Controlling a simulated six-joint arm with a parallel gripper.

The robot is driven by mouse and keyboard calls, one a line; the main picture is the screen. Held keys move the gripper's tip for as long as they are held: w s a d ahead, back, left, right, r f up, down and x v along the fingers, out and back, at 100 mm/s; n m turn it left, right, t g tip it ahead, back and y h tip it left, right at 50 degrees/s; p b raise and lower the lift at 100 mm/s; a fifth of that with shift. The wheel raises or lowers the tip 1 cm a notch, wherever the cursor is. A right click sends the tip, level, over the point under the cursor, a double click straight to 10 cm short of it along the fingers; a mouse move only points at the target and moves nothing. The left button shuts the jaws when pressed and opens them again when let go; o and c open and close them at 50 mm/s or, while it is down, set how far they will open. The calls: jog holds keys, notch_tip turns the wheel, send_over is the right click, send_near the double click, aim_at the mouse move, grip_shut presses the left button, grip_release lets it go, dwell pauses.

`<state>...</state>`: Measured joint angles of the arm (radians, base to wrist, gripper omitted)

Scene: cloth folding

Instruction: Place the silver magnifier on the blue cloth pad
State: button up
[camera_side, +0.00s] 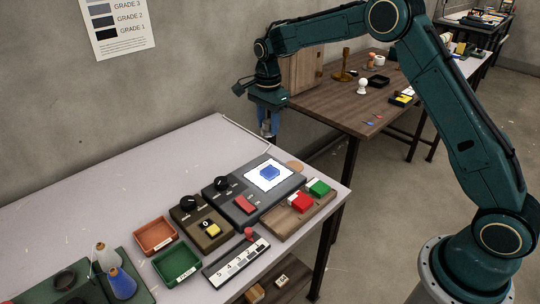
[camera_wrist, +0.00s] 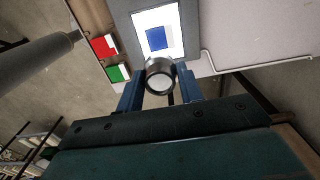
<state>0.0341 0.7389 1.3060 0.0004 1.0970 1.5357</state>
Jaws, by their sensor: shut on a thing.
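My gripper (camera_wrist: 160,88) is shut on the silver magnifier (camera_wrist: 160,79), a short round metal piece with a pale lens, held between its blue fingers in the wrist view. In the side view my gripper (camera_side: 268,132) points down in the air beyond the table's back edge; the magnifier is hard to make out there. A blue, block-like shape (camera_side: 270,172) sits on a lit white panel (camera_side: 256,181) on a dark grey box. It also shows in the wrist view (camera_wrist: 159,37), just beyond the magnifier. I see no other blue pad and cannot tell whether this is cloth.
An orange tray (camera_side: 155,236) and a green tray (camera_side: 177,264) lie farther left. The pale table's (camera_side: 110,190) back left is clear. A brown table (camera_side: 340,100) stands behind.

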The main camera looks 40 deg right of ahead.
aim_at(268, 169)
jog(key=shift+f, duration=6.5)
jog(key=shift+f, duration=0.15)
jog(key=o, duration=1)
notch_tip(268, 169, up, 12)
jog(key=shift+f, duration=0.1)
jog(key=shift+r, duration=0.3)
